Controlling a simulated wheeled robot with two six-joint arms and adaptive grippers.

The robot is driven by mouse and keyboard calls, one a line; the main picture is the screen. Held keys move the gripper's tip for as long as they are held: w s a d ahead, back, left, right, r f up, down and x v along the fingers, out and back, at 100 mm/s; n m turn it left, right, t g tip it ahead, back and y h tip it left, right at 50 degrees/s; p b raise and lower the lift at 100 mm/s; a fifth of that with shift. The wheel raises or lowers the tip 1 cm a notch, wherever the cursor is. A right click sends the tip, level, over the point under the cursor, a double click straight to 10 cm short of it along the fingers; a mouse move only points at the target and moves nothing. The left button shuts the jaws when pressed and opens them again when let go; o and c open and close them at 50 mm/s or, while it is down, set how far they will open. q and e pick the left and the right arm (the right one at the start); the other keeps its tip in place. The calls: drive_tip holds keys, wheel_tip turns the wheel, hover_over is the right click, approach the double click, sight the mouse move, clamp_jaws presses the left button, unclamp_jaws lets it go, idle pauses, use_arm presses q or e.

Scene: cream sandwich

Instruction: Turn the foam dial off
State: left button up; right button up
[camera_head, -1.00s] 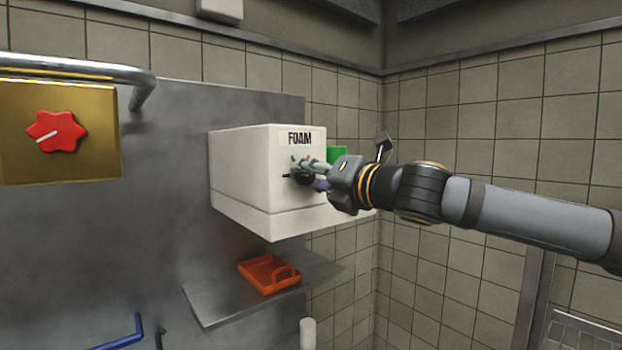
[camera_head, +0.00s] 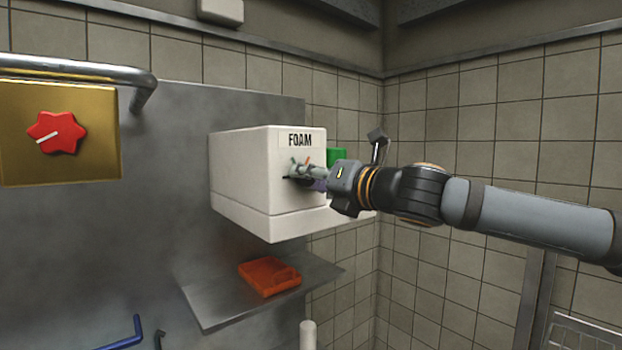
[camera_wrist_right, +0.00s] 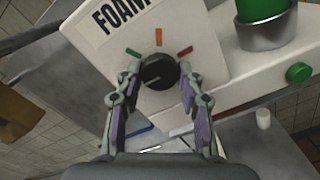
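The foam dial (camera_wrist_right: 158,72) is a round black knob on the front of the white box labelled FOAM (camera_head: 240,172). Green (camera_wrist_right: 133,52), orange (camera_wrist_right: 158,37) and red (camera_wrist_right: 184,51) marks fan out around its top. A faint pale line shows at the knob's lower left; its exact pointing is hard to tell. My right gripper (camera_wrist_right: 159,78) is open, with one finger on each side of the knob. A gap shows between fingers and knob in the right wrist view. In the head view, my right gripper (camera_head: 303,178) hides the dial. My left gripper is not in view.
A green cylinder (camera_wrist_right: 265,8) in a grey holder and a green button (camera_wrist_right: 299,73) are right of the dial. An orange tray (camera_head: 268,290) rests on the metal shelf (camera_head: 215,305) below. A red star knob (camera_head: 56,133) is on a brass panel at left.

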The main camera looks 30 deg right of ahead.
drive_tip(key=o, duration=0.4)
drive_tip(key=shift+c, duration=0.2)
drive_tip(key=shift+r, duration=0.1)
